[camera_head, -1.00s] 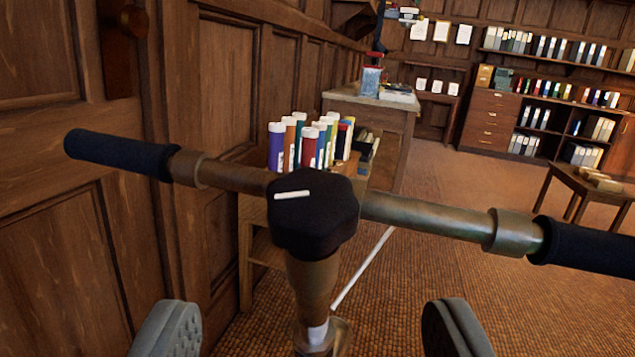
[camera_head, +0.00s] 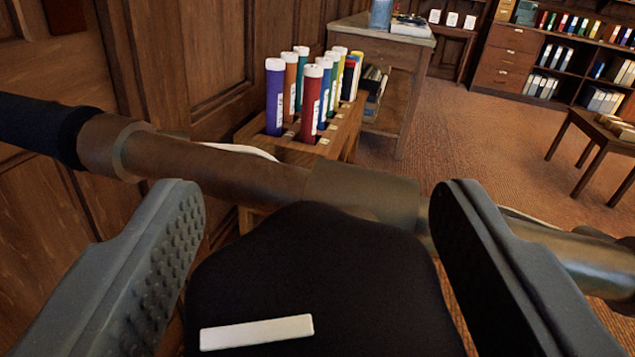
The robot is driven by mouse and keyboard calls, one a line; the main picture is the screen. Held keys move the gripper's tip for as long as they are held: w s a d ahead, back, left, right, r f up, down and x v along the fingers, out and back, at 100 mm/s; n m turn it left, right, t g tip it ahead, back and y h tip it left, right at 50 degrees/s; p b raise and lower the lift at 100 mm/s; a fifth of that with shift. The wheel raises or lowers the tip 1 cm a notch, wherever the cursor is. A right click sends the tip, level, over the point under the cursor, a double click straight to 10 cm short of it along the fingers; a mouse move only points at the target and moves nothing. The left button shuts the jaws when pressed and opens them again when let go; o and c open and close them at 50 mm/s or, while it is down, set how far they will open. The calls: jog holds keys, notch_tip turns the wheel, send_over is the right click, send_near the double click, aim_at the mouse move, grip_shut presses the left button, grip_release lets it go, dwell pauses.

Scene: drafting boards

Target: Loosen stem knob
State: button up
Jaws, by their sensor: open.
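The stem knob (camera_head: 325,275) is black and lobed, with a white bar mark (camera_head: 256,332) on its face. It fills the lower middle of the view, close to the camera. A brown metal handlebar (camera_head: 235,172) crosses just behind it, with a black grip (camera_head: 38,125) at the left end. My gripper (camera_head: 310,215) is open, with one grey ridged finger on each side of the knob. I cannot tell whether the fingers touch it. The stem below the knob is hidden.
A wooden rack of coloured tubes (camera_head: 312,105) stands beyond the bar. A cabinet (camera_head: 385,60) is behind it, and shelves (camera_head: 560,60) line the back. A low table (camera_head: 595,140) stands at right. Wood panelling (camera_head: 215,50) is close on the left. The floor (camera_head: 470,150) between is clear.

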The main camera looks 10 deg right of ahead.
jog(key=shift+w, duration=0.1)
jog(key=c, duration=1)
jog(key=shift+o, duration=0.2)
jog(key=shift+n+y+b, duration=0.5)
jog(key=shift+y+b, duration=0.1)
jog(key=shift+n+y, duration=0.7)
jog(key=shift+y, duration=0.1)
jog(key=shift+a+y, duration=0.15)
jog(key=shift+y, duration=0.15)
jog(key=o, duration=1)
jog(key=shift+c, duration=0.2)
